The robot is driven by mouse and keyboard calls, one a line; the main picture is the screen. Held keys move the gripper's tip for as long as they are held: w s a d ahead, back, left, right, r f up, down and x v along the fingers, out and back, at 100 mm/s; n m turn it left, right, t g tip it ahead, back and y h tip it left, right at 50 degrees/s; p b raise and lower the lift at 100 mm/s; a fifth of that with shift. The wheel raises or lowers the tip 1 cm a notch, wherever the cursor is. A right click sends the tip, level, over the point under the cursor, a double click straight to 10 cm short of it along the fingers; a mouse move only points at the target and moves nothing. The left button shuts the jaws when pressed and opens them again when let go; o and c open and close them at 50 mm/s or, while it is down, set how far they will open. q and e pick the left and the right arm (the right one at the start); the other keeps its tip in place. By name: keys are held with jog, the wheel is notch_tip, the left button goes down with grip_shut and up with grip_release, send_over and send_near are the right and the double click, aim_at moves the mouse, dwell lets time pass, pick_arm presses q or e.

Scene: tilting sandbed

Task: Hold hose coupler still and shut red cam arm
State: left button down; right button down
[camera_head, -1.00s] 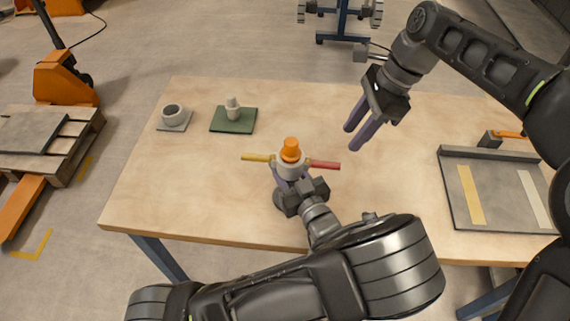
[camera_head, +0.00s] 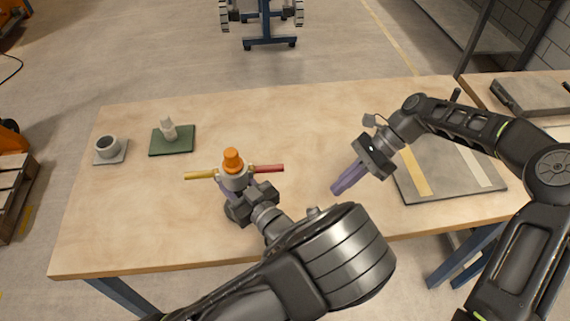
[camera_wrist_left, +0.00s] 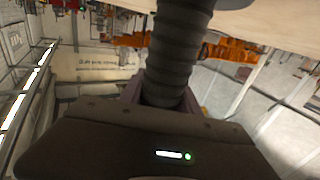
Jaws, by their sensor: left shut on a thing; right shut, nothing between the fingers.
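In the left wrist view a dark ribbed hose (camera_wrist_left: 176,55) stands between the purple fingers. My right gripper (camera_head: 338,188) is shut and empty, right of the red arm and apart from it.
A green plate (camera_head: 184,144) with a pale fitting (camera_head: 168,130) and a grey plate with a ring-shaped cup (camera_head: 107,146) lie at the left. A grey tray (camera_head: 452,198) with yellow and white strips lies at the right, behind my right arm. The table (camera_head: 270,115) behind the coupler is clear.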

jog(key=s+a+r+m+t+y, duration=0.1)
jog(key=r+m, duration=0.5)
jog(key=m, duration=1)
jog(key=s+a+r+m+t+y, duration=0.1)
jog(key=r+m+y, duration=0.5)
jog(key=m, duration=1)
jog(key=shift+s+a+t+y, duration=0.3)
jog(key=shift+a+t, duration=0.3)
jog(key=shift+t, duration=0.5)
jog(key=shift+a, duration=0.1)
